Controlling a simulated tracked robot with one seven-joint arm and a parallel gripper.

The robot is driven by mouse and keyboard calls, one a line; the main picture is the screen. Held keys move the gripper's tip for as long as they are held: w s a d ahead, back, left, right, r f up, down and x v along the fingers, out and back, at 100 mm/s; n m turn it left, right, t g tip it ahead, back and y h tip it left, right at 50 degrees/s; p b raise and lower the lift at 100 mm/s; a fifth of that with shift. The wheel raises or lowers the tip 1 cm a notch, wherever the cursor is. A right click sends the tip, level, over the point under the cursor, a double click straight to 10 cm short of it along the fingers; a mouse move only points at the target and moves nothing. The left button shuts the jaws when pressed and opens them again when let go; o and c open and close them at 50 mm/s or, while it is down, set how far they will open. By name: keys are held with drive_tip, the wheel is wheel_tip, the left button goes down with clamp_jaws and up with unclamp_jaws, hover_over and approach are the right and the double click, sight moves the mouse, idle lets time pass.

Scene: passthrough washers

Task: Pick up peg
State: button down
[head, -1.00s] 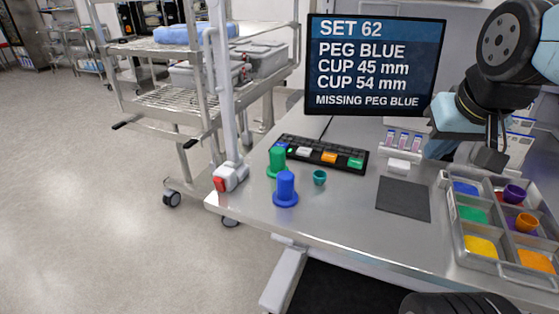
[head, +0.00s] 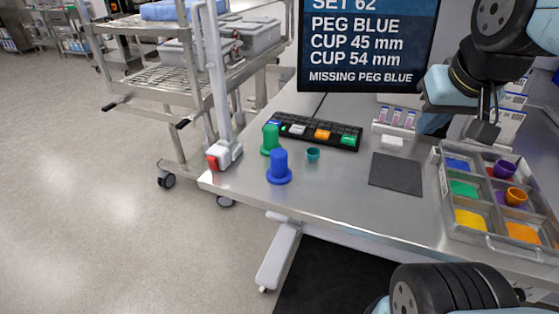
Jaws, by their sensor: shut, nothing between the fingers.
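The blue peg (head: 279,167) stands upright on its round flange near the left front edge of the steel table (head: 345,205). A similar green peg (head: 270,140) stands just behind it, and a small teal cup (head: 313,155) sits to its right. My gripper (head: 484,134) is at the right, above the back of the tray, far from the blue peg. Its dark fingers look closed and hold nothing. The screen (head: 367,45) reads "PEG BLUE", "CUP 45 mm", "CUP 54 mm" and "MISSING PEG BLUE".
A compartment tray (head: 447,207) with coloured bays and several cups stands at the right. A dark square mat (head: 396,173) lies mid-table. A black button strip (head: 316,132) lies behind the pegs. A white post with a red-tipped foot (head: 224,155) and wire cart (head: 150,88) flank the left edge.

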sight(278, 154)
drive_tip(key=c, duration=1.6)
unclamp_jaws()
drive_tip(key=shift+w+a, duration=0.2)
drive_tip(key=shift+w, duration=0.05)
drive_tip(key=o, duration=1.1)
drive_tip(key=w+a+n+g, duration=0.1)
drive_tip(key=w+a, duration=0.2)
drive_tip(key=w+a+f+n+g, duration=0.1)
drive_tip(key=w+a, duration=0.2)
drive_tip(key=a, duration=0.1)
drive_tip(key=w+a+n, duration=0.1)
drive_tip(key=w+a, duration=0.2)
drive_tip(key=shift+a+f+g, duration=0.2)
drive_tip(key=shift+a+g, duration=0.2)
drive_tip(key=shift+o, duration=0.4)
drive_tip(key=w+a+f+n+g, duration=0.1)
drive_tip(key=w+a+f, duration=0.1)
drive_tip(key=a, duration=0.5)
drive_tip(key=w+a+f+n+g, duration=0.1)
drive_tip(key=w+a+f, duration=0.1)
drive_tip(key=a+f, duration=0.2)
drive_tip(key=a, duration=0.3)
drive_tip(key=shift+a+n+g, duration=0.3)
drive_tip(key=shift+n+g, duration=0.1)
wheel_tip(278, 154, down, 9)
drive_tip(key=shift+a+r, duration=0.1)
drive_tip(key=shift+w+f, duration=0.2)
drive_tip(key=shift+f, duration=1.1)
drive_tip(key=shift+w+f, duration=0.2)
drive_tip(key=shift+f, duration=1.05)
